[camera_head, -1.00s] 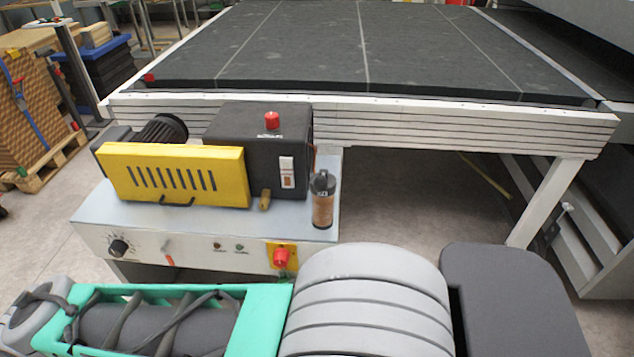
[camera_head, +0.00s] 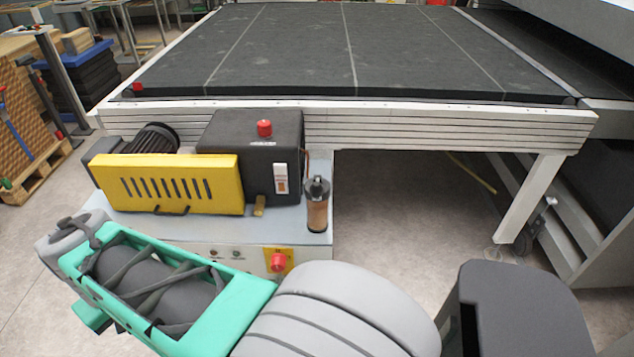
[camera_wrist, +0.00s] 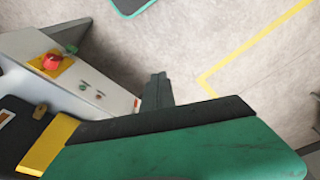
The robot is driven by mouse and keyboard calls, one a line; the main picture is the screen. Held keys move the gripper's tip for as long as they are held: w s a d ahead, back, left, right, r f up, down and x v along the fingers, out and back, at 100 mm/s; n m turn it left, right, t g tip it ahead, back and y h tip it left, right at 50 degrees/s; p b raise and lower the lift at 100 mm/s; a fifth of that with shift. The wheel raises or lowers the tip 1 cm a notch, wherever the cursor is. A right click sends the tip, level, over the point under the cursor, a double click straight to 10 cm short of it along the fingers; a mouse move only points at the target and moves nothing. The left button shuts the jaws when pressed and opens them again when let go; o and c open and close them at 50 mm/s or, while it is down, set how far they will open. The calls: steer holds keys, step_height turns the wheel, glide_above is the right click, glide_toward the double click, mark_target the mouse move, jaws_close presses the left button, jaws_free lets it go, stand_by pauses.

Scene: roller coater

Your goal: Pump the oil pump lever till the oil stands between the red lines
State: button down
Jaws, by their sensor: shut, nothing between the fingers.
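The pump unit is a black box (camera_head: 250,150) with a red cap, standing on a grey cabinet (camera_head: 316,166). A small white strip with red marks (camera_head: 281,178) is on the box's front; it is too small to read an oil level. A brown cylinder with a black top (camera_head: 317,205) stands to its right. I cannot make out the pump lever for certain; my arm covers much of the cabinet front. In the wrist view my gripper's dark fingers (camera_wrist: 158,80) are together and empty, to the right of the cabinet's front panel (camera_wrist: 95,88), apparently apart from it.
A yellow slotted cover (camera_head: 165,183) sits left of the black box. A red knob on a yellow plate (camera_head: 278,262) is on the cabinet front and also shows in the wrist view (camera_wrist: 52,62). A large dark-topped table (camera_head: 340,50) stands behind. Floor beneath it is open.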

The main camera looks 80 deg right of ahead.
steer(key=s+d+r+m+p, duration=0.25)
steer(key=d+r+m, duration=0.35)
steer(key=d, duration=0.6)
step_height(320, 180, up, 11)
steer(key=m+g+p, duration=0.2)
steer(key=m+p, duration=0.6)
steer(key=m, duration=0.4)
glide_above(315, 187)
steer(key=shift+w+a+r+h, duration=0.15)
steer(key=shift+a+r+h, duration=0.05)
steer(key=shift+a+h, duration=0.15)
steer(key=shift+f+b, duration=0.1)
steer(key=shift+b, duration=0.2)
steer(key=shift+d+f+b, duration=0.15)
steer(key=shift+f+b, duration=1.05)
steer(key=shift+f, duration=0.55)
steer(key=shift+d+f+b, duration=0.1)
steer(key=shift+f+b, duration=1.05)
steer(key=shift+f, duration=0.55)
